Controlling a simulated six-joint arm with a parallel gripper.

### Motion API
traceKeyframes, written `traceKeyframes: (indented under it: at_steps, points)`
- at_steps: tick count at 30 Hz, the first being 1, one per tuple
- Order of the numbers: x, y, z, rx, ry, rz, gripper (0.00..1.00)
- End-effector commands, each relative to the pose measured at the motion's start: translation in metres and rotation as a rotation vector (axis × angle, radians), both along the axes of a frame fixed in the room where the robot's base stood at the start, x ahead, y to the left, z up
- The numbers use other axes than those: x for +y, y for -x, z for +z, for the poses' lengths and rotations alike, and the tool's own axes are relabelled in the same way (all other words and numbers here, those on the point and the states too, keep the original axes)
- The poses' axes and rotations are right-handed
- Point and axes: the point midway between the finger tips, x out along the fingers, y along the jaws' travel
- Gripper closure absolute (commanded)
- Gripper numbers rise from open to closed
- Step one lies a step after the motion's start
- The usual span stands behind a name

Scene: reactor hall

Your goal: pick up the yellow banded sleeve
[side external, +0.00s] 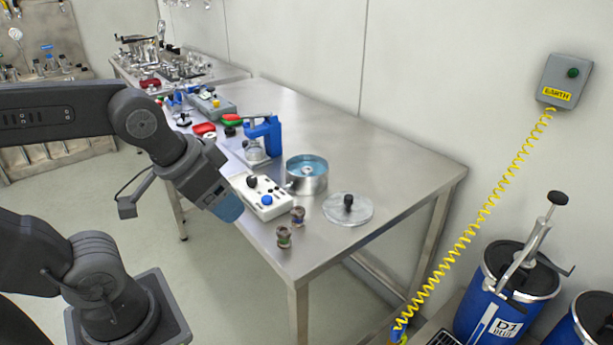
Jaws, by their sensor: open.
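Two small dark banded sleeves stand upright near the front corner of the steel table. The nearer sleeve (283,237) seems to have a yellowish-green band, and the farther sleeve (298,215) looks more bluish; at this size I cannot be sure which is the yellow banded one. My gripper (228,209) is open, with a blue end pointing down and right. In the picture it is left of both sleeves and apart from them, by the table's front edge. Its fingers are not clearly distinguishable.
A white control box (260,197) with a blue button lies behind the sleeves. A round metal pot (306,182) and a clear disc lid (335,212) with a black knob are close by. A blue clamp stand (265,136) is further back. The table's right end (420,180) is clear.

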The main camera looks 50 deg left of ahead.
Motion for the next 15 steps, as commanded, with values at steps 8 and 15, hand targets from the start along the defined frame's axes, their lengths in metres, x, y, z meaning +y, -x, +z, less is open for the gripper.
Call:
traceKeyframes:
  at_steps: [8,15]
  points:
    - [0.002,-0.007,0.005,0.008,0.007,0.022,0.35]
    - [0.021,-0.071,0.039,0.097,0.08,0.237,0.35]
